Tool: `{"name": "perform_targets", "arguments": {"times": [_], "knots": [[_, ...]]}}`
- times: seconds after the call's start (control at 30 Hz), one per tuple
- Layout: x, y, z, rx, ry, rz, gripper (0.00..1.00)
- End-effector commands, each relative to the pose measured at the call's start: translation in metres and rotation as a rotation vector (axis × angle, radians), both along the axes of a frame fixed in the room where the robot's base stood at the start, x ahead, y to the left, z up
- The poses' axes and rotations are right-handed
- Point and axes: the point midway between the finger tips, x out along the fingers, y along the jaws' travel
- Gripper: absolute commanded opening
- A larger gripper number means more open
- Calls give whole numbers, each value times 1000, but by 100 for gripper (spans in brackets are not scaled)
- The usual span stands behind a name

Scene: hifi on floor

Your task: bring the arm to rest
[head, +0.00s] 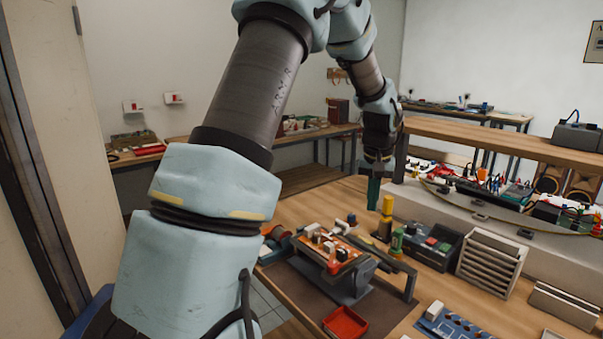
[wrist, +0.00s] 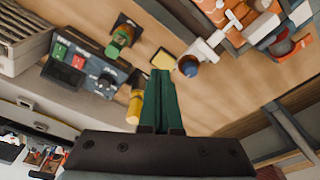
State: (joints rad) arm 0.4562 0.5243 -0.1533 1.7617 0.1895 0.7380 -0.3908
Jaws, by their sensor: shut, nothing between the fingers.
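My arm reaches up and over the workbench (head: 395,322) in the head view. My gripper (head: 374,192) hangs above the bench, pointing down, near a yellow-topped cylinder (head: 387,207). In the wrist view, the green fingers of my gripper (wrist: 161,75) lie side by side, shut with nothing between them. The yellow cylinder also shows beside the fingers in the wrist view (wrist: 134,108). The gripper appears apart from the things on the bench. My own arm hides part of the room and the bench's left side in the head view.
A fixture with an orange board (head: 345,243) stands on a dark mat. A red tray (head: 345,322), a control box (head: 433,246) and a slotted rack (head: 491,262) stand nearby. A raised shelf (head: 505,137) runs behind at right. Open air surrounds the gripper on the left.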

Motion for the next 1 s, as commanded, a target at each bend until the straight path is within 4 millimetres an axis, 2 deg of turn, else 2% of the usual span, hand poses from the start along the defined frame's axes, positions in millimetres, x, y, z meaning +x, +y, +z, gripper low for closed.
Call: {"name": "perform_targets", "arguments": {"times": [0.03,0.1,0.17,0.2,0.3,0.4,0.5,0.6,1.0], "knots": [[-10,40,5,2,0,27,0],[-29,88,7,3,3,54,0],[-48,127,8,0,3,83,0],[-63,150,7,-1,3,102,0],[-102,199,5,-7,4,148,0],[-138,232,0,-12,4,187,0],[-162,251,-4,-16,3,212,0],[-175,259,-6,-19,3,225,0],[-177,260,-7,-19,4,225,0]]}}
